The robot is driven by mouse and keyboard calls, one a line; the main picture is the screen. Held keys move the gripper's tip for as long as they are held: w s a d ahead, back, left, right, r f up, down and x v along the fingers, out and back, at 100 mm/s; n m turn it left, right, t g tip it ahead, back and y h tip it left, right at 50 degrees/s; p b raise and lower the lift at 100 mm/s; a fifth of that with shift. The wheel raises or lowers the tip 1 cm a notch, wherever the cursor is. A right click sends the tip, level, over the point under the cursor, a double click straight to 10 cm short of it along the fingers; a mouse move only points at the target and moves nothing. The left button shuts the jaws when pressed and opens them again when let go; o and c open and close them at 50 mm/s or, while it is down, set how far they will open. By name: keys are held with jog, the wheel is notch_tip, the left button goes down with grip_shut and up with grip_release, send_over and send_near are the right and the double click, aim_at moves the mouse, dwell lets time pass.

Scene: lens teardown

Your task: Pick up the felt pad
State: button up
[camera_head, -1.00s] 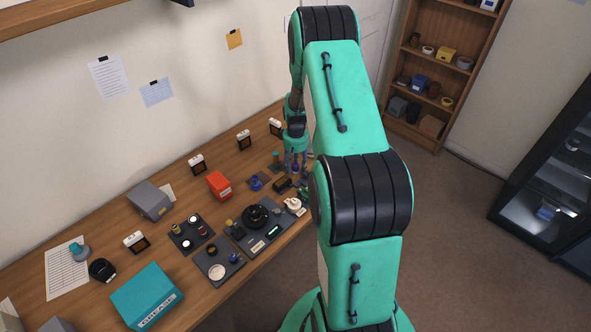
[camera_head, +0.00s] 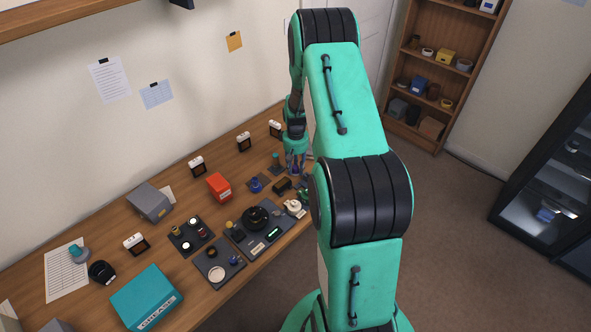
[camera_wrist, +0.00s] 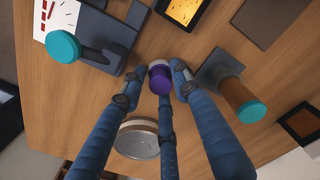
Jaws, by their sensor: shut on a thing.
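My gripper (camera_wrist: 157,82) has its three blue fingers closed around a small round piece with a purple top and a pale grey-white rim, which appears to be the felt pad (camera_wrist: 160,76). In the wrist view it sits between the fingertips above the wooden table; I cannot tell whether it touches the table. In the head view my gripper (camera_head: 296,161) is at the far right end of the table, pointing down. The piece is mostly hidden by the fingers there.
In the wrist view, a brown cylinder with a teal cap (camera_wrist: 238,97) stands close on the right. A teal-capped piece (camera_wrist: 62,46) on a dark fixture is at upper left. A silver disc (camera_wrist: 138,139) lies below. In the head view, an orange-red box (camera_head: 219,187) stands left of my gripper.

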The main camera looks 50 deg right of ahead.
aim_at(296, 167)
jog(key=shift+r, duration=0.15)
notch_tip(296, 167, up, 10)
jog(key=shift+f+p, duration=0.15)
jog(key=shift+p, duration=0.5)
